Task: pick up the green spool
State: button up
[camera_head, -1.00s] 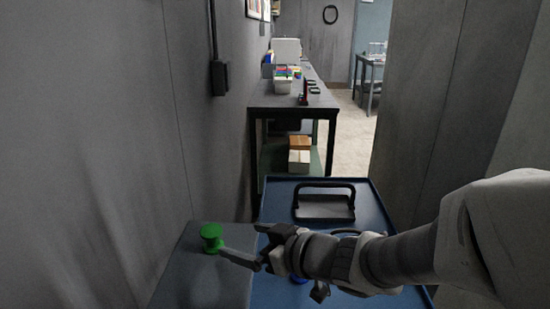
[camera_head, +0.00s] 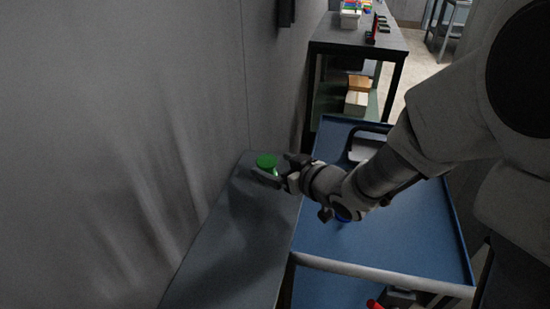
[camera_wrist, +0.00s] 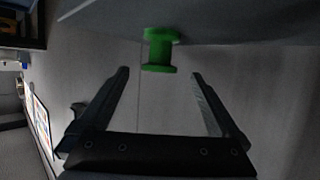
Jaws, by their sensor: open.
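The green spool (camera_head: 266,161) stands on the far end of a grey surface (camera_head: 235,245) beside the wall. My gripper (camera_head: 268,173) is at the spool from the right, and one finger crosses in front of the spool's lower part in the head view. In the wrist view the spool (camera_wrist: 159,50) appears whole, just beyond the fingertips and between their lines. My gripper (camera_wrist: 160,73) is open there, with nothing between its fingers. I cannot tell whether a finger touches the spool.
A dark table (camera_head: 352,36) stands behind. The wall is close on the left.

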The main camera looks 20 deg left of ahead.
aim_at(271, 164)
jog(key=x, duration=0.4)
jog(key=shift+w+f+b, duration=0.15)
jog(key=shift+f+b, duration=0.15)
jog(key=c, duration=1.5)
grip_shut()
jog(key=shift+r, duration=0.1)
